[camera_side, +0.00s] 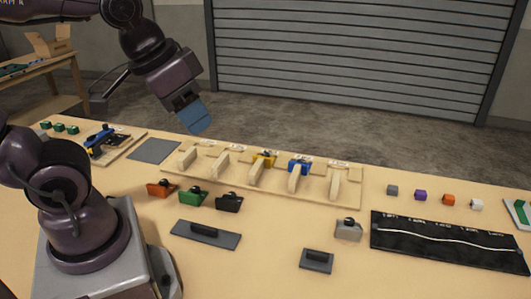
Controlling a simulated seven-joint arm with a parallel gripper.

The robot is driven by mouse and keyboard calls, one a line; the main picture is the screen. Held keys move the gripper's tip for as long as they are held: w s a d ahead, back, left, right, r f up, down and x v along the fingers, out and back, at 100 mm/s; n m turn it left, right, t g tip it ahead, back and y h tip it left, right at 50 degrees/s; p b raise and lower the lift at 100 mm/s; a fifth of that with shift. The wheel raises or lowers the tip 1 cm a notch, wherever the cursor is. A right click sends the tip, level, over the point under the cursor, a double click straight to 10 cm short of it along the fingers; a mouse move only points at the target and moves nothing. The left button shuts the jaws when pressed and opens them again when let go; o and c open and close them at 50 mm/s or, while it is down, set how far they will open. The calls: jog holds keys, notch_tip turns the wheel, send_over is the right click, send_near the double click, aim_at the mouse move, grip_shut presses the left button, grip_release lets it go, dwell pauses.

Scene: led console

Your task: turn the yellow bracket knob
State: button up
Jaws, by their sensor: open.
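The yellow bracket (264,159) sits on the wooden board in the middle of the table, among upright wooden dividers. A small dark knob seems to show at its top, but it is too small to tell how it is turned. A divider partly hides the bracket's front. My gripper (196,118) hangs above and to the left of the yellow bracket, near the board's back left corner and apart from it. Its blue end points down to the right. It is open, and I see nothing held in it.
A blue bracket (299,166) sits right of the yellow one on the wooden board (348,197). Orange (160,188), green (191,196), black (229,202) and grey (348,229) brackets stand in front. A black panel (440,252) lies at right.

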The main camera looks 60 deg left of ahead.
jog(key=w+a+f+n+g, duration=0.1)
jog(key=w+a, duration=0.2)
jog(key=w, duration=0.1)
jog(key=w+a+f+n+g, duration=0.1)
jog(key=w+a+f, duration=0.1)
jog(key=w+a, duration=0.2)
jog(key=w+a+f+n+g, duration=0.1)
jog(key=w+a+f, duration=0.1)
jog(key=w, duration=0.3)
jog(key=shift+w+a+f+n+g, duration=0.1)
jog(key=shift+w+a+n+g, duration=0.1)
jog(key=shift+a, duration=0.25)
jog(key=shift+w+a+n+g, duration=0.1)
jog(key=shift+a+n+g, duration=0.1)
jog(key=shift+a, duration=0.2)
jog(key=shift+c, duration=0.2)
jog(key=n+g, duration=0.1)
jog(key=n, duration=0.1)
send_over(266, 154)
notch_tip(266, 154, down, 14)
notch_tip(266, 154, down, 12)
jog(key=shift+a+f, duration=0.1)
jog(key=shift+f, duration=0.1)
